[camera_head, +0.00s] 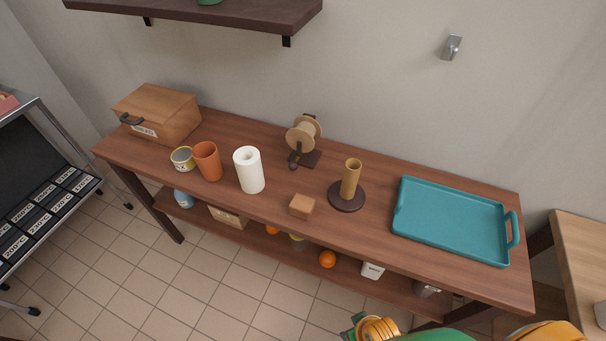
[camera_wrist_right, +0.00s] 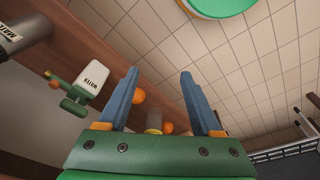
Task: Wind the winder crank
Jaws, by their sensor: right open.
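The winder (camera_head: 304,134) stands towards the back middle of the wooden table in the head view. It has a pale spool between round wooden flanges on a dark base. A dark crank with a knob (camera_head: 293,165) hangs down at its front left. My right gripper (camera_wrist_right: 161,85) is open and empty in the right wrist view, its two blue fingers spread apart. It points at the tiled floor and lower shelf, and the winder is not in that view. Green and orange parts of my arm show at the bottom right of the head view. My left gripper is not in view.
On the table (camera_head: 280,222) stand a wooden box (camera_head: 170,106), can (camera_head: 183,158), orange cup (camera_head: 207,161), paper roll (camera_head: 249,170), small block (camera_head: 302,205), upright holder (camera_head: 349,187) and teal tray (camera_head: 453,219). A wall shelf (camera_head: 200,12) overhangs the back left. Oranges (camera_head: 327,259) lie below.

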